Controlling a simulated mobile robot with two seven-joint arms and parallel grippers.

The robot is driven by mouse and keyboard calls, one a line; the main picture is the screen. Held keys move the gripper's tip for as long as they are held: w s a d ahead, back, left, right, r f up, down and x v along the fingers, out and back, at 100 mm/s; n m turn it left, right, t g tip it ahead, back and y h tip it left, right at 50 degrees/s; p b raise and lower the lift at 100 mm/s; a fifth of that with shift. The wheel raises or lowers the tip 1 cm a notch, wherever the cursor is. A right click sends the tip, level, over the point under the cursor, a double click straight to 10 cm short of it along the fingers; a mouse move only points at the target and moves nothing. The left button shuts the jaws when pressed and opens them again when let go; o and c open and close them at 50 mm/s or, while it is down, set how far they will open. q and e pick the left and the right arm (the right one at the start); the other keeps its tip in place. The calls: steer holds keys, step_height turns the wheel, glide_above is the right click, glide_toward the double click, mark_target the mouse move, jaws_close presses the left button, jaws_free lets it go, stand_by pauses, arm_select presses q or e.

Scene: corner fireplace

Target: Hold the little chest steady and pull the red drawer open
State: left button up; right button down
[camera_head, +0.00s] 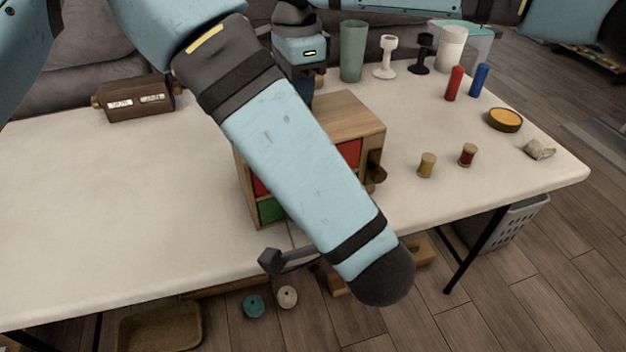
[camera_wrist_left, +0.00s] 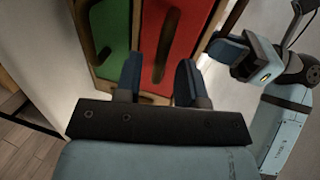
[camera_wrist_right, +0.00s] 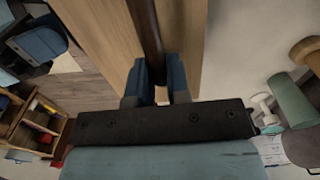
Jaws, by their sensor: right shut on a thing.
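The little wooden chest (camera_head: 345,105) stands on the table, with red drawer fronts (camera_head: 350,152) and a green one (camera_head: 271,210); my left arm covers much of its front. In the left wrist view, my left gripper (camera_wrist_left: 160,82) is open in front of the red drawer (camera_wrist_left: 192,30), its fingers either side of the dark handle's (camera_wrist_left: 168,45) near end. I cannot tell whether they touch it. The green drawer (camera_wrist_left: 113,25) is beside it. In the right wrist view, my right gripper (camera_wrist_right: 158,85) is shut on a dark bar (camera_wrist_right: 146,30) along the chest's wooden face (camera_wrist_right: 105,35).
A brown box (camera_head: 135,100) stands at back left. A green cup (camera_head: 352,50), goblets (camera_head: 385,58), red and blue cylinders (camera_head: 454,83), spools (camera_head: 427,165) and a round yellow dish (camera_head: 505,119) stand right of the chest.

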arm_select(q)
steer(key=shift+x, duration=1.15)
jaws_close()
steer(key=f+v, duration=0.1)
steer(key=v, duration=0.7)
steer(key=shift+s+f, duration=0.15)
steer(key=shift+f, duration=0.2)
jaws_free()
